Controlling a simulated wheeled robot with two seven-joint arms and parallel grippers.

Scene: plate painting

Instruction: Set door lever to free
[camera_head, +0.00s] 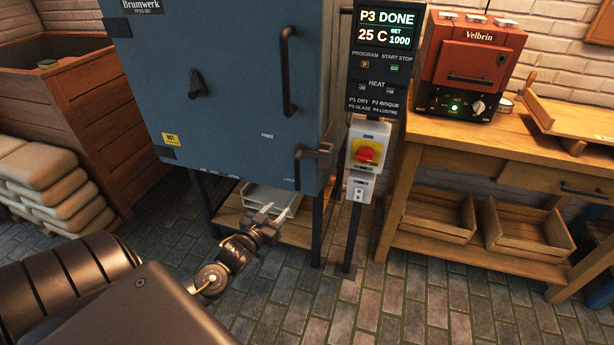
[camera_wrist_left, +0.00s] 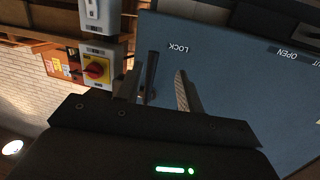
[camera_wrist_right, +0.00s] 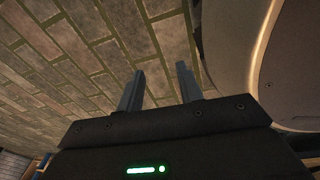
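The blue kiln door (camera_head: 235,90) is closed. Its dark door lever (camera_head: 298,170) sits at the lower right, with its arm hanging down by the LOCK label (camera_head: 289,181). The FREE label (camera_head: 267,136) is up and left of it. My left gripper (camera_head: 280,211) is open and empty, just below and left of the lever. In the left wrist view the lever (camera_wrist_left: 152,72) shows between the spread fingers (camera_wrist_left: 155,90), beyond them; I see no contact. My right gripper (camera_wrist_right: 160,88) is open and empty over the brick floor, and out of the head view.
A control post with a display (camera_head: 386,40) and a red rotary switch (camera_head: 366,154) stands right of the door. A long door handle (camera_head: 289,72) and a dark knob (camera_head: 197,84) are higher up. A wooden bench (camera_head: 470,130) is at right, stacked sacks (camera_head: 50,185) at left.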

